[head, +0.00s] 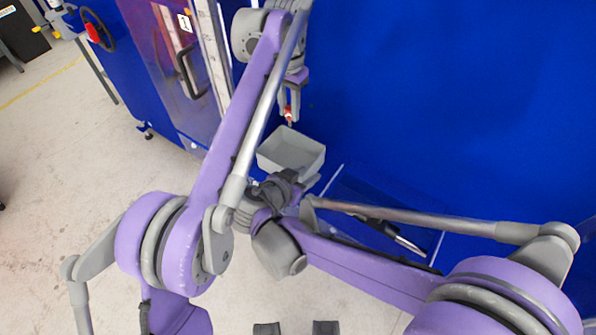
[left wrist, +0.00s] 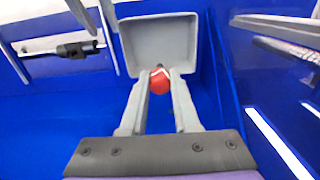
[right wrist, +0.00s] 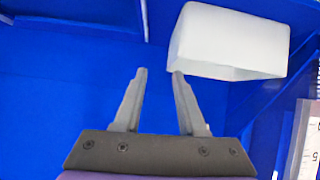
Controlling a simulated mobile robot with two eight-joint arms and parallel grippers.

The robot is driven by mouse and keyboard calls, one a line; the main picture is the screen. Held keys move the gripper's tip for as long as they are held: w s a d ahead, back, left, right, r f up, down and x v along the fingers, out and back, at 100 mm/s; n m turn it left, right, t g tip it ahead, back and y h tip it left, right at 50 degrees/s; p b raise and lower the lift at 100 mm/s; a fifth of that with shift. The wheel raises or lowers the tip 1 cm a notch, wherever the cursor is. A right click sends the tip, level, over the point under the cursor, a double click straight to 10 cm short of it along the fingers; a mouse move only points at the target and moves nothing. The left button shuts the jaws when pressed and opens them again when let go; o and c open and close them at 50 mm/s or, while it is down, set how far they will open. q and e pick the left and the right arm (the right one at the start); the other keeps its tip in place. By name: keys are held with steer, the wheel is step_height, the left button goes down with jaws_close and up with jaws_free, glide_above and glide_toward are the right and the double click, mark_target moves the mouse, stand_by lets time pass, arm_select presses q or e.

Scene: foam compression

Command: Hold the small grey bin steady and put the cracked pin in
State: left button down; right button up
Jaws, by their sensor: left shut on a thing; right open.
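The small grey bin (head: 291,150) stands in the middle of the head view with its open top up. It also shows in the left wrist view (left wrist: 135,42) and, pale, in the right wrist view (right wrist: 230,42). My left gripper (head: 289,108) is above the bin's back edge, shut on a red pin (left wrist: 159,83). The pin also shows in the head view (head: 288,114); no crack can be made out on it. My right gripper (right wrist: 158,72) is open and empty beside the bin. One finger is close to the bin's corner; I cannot tell if it touches.
A blue surface (head: 450,100) fills the right and back. A clear panel with a black handle (head: 188,75) stands at the upper left. A dark and silver tool-like part (head: 395,232) shows at the right behind my right arm. Bare floor (head: 60,160) lies at the left.

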steer(key=a, duration=0.2)
glide_toward(325, 155)
steer(key=shift+m+t, duration=0.3)
steer(key=x, duration=0.6)
steer(key=shift+w+f, duration=0.1)
steer(key=shift+f, duration=0.4)
jaws_close()
stand_by(0.7)
